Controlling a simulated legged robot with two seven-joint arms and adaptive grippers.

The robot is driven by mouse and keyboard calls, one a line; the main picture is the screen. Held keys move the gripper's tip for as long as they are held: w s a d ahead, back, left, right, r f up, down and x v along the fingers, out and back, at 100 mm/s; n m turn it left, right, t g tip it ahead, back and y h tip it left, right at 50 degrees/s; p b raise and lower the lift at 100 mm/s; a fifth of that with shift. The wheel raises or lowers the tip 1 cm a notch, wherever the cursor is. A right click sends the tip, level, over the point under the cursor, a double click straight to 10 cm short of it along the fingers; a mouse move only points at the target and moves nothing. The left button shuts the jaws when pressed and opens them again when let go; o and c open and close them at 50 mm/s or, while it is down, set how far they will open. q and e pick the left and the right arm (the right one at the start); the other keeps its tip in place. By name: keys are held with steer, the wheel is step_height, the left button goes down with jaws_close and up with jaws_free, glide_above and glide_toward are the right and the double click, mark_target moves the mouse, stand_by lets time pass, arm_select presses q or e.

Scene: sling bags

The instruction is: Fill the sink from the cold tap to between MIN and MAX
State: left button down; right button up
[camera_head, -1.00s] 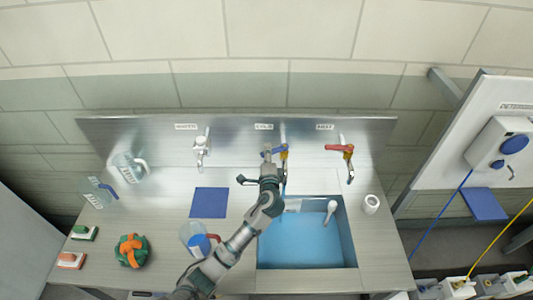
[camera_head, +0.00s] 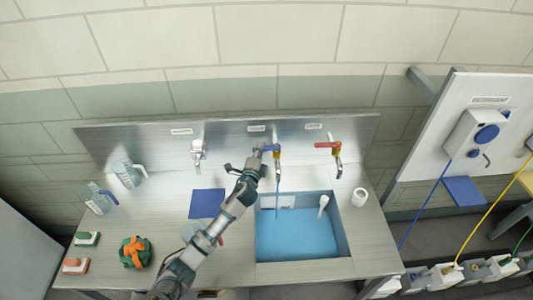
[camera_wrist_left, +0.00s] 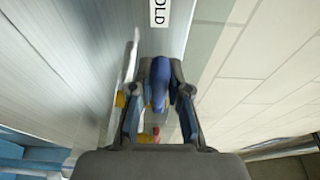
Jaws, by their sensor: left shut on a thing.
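The cold tap (camera_head: 277,155) stands at the back wall above the sink, under a label reading COLD. Its blue lever (camera_head: 268,147) points left; it also shows in the wrist view (camera_wrist_left: 160,82). My left gripper (camera_head: 258,156) is at the lever, with its fingers (camera_wrist_left: 160,105) on either side of it, shut on it. A thin blue stream (camera_head: 277,185) runs down from the spout. The sink (camera_head: 344,235) holds blue water (camera_head: 295,235). A pale plate (camera_head: 283,201) is on its back wall; its marks are too small to read. My right gripper is not in view.
A red-levered tap (camera_head: 330,145) is to the right and a white tap (camera_head: 198,148) to the left. A white object (camera_head: 323,204) stands in the sink. A blue mat (camera_head: 207,203), clear jugs (camera_head: 128,174), brushes (camera_head: 87,238) and an orange-green bundle (camera_head: 136,252) are on the counter.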

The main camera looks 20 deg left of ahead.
arm_select(q)
steer(key=shift+w+a+m+h+p, duration=0.2)
steer(key=shift+a+m+h+p, duration=0.15)
steer(key=shift+h, duration=0.15)
steer(key=shift+w+a+m+h, duration=0.1)
steer(key=shift+w+m+h, duration=0.1)
steer(key=shift+m+h, duration=0.3)
steer(key=c, duration=1.2)
jaws_free()
steer(key=shift+w, duration=0.1)
steer(key=shift+c, duration=0.2)
steer(key=shift+o, duration=0.6)
steer(key=shift+w+f, duration=0.1)
steer(key=shift+f, duration=0.05)
steer(key=s, duration=1.1)
steer(key=shift+s+a+f, duration=0.15)
steer(key=shift+s+a, duration=0.15)
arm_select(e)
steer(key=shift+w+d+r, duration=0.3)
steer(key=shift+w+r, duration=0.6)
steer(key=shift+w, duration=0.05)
